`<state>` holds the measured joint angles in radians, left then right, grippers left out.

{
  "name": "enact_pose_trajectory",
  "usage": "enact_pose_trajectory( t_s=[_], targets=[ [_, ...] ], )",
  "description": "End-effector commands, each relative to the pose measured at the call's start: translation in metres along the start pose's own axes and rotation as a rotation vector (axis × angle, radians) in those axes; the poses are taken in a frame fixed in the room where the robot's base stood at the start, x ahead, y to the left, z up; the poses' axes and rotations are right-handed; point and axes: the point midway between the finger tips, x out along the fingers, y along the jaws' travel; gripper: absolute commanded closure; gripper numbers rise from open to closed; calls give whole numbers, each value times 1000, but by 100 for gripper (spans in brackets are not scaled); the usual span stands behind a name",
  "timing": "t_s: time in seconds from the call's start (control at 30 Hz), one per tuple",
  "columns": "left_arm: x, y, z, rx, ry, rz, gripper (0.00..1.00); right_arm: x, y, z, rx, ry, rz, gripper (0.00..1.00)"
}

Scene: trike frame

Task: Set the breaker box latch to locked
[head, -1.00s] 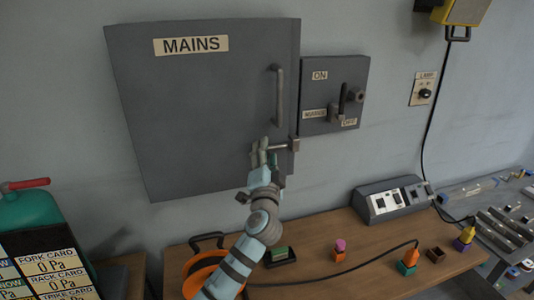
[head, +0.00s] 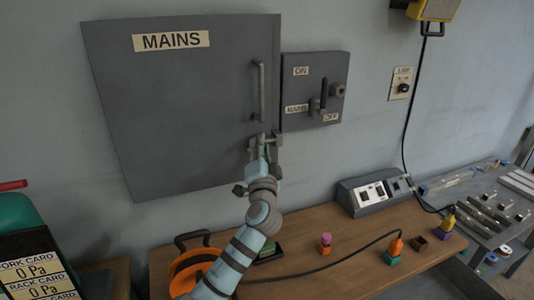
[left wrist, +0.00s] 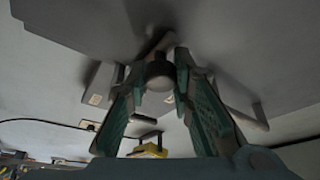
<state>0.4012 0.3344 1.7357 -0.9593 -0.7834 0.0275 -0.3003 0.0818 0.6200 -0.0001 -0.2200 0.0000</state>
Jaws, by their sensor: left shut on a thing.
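The grey breaker box (head: 185,110), labelled MAINS, hangs on the wall with its door closed and a vertical handle (head: 261,92) near the right edge. Its small latch (head: 278,138) sits at the lower right edge of the door, below the handle, partly hidden by my fingers. My left gripper (head: 260,144) is at the latch, reaching up from below. In the left wrist view, the fingertips of my left gripper (left wrist: 160,70) are shut on a dark round latch knob (left wrist: 158,77). I cannot tell the latch's exact setting. My right gripper is not in view.
A switch box (head: 316,88) with an ON/OFF lever is right of the breaker box. Below, a wooden bench (head: 340,262) carries an orange cable reel (head: 195,268), small coloured blocks and a grey control box (head: 374,193). The wall beneath the door is clear.

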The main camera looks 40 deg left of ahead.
Motion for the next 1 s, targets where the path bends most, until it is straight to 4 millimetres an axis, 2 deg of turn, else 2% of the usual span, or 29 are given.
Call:
enact_pose_trajectory(
  t_s=[0.27, 0.3, 0.4, 0.67, 0.77, 0.87, 1.0],
  targets=[
    [1, -1, 4, 0, -7, -1, 100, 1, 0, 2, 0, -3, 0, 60],
    [1, -1, 4, 0, -7, -1, 72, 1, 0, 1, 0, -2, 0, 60],
    [1, -1, 4, 1, -7, -1, 58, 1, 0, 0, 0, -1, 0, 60],
    [1, 0, 3, 1, -6, 0, 58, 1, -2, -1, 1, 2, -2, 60],
    [-5, 0, 2, 0, -4, 0, 58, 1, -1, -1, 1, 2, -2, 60],
    [-23, 0, 3, 0, -4, 1, 58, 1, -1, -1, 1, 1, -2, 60],
    [-62, 1, 3, -2, -6, 3, 58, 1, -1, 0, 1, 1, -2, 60]
  ],
)
